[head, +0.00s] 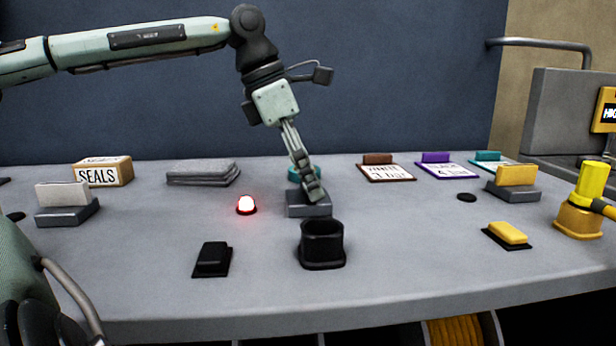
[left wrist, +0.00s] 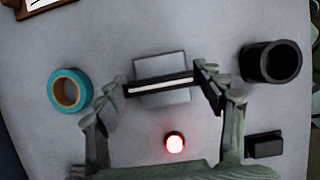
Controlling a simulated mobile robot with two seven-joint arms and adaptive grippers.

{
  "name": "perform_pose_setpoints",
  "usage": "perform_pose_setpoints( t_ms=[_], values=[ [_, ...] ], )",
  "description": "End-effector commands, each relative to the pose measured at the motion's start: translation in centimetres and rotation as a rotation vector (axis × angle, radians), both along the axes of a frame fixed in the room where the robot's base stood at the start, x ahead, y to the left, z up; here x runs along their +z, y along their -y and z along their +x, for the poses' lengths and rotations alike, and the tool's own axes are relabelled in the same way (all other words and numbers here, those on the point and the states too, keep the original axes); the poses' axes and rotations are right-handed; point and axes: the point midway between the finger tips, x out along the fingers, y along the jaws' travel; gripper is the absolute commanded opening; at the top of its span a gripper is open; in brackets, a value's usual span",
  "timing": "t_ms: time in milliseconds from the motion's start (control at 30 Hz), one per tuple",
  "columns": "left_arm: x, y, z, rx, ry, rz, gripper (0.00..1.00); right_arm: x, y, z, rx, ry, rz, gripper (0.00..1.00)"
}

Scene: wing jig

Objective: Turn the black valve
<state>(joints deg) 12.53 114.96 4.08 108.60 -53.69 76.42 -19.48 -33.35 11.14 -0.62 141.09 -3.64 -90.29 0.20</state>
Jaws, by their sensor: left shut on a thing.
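The black valve (left wrist: 161,84) shows in the left wrist view as a dark bar with a pale strip along its top, above a square grey base. My left gripper (left wrist: 168,88) has its two fingers at the bar's two ends and is shut on it. In the head view my left gripper (head: 312,190) reaches down onto the valve's grey base (head: 300,211) at mid-table. There its fingers hide most of the bar. My right gripper is in neither view.
Near the valve are a lit red lamp (head: 246,205), a black open holder (head: 322,248), a black switch (head: 212,259) and a teal tape roll (left wrist: 56,82). A white valve (head: 62,194) stands left, a yellow valve (head: 517,176) right. The front table strip is clear.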

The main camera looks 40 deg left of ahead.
Motion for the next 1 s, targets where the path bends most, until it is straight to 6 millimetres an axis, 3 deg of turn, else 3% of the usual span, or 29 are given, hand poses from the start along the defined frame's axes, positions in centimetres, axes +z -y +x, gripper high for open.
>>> perform_pose_setpoints(
  t_ms=[233,267,400,767,1000],
  values=[
    [0.1,-0.1,0.0,0.004,0.001,0.0,0.4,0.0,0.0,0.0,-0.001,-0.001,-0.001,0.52],
    [0.1,-0.1,0.0,0.004,0.001,0.0,0.71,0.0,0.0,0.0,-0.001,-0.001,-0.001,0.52],
    [0.1,0.0,0.0,0.003,0.001,0.0,0.88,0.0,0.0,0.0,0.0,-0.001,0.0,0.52],
    [0.2,-0.1,0.0,0.001,0.001,0.0,0.9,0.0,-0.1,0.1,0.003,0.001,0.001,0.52],
    [3.4,-0.9,-1.0,0.003,0.006,0.001,0.9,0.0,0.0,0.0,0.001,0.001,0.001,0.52]
  ],
)
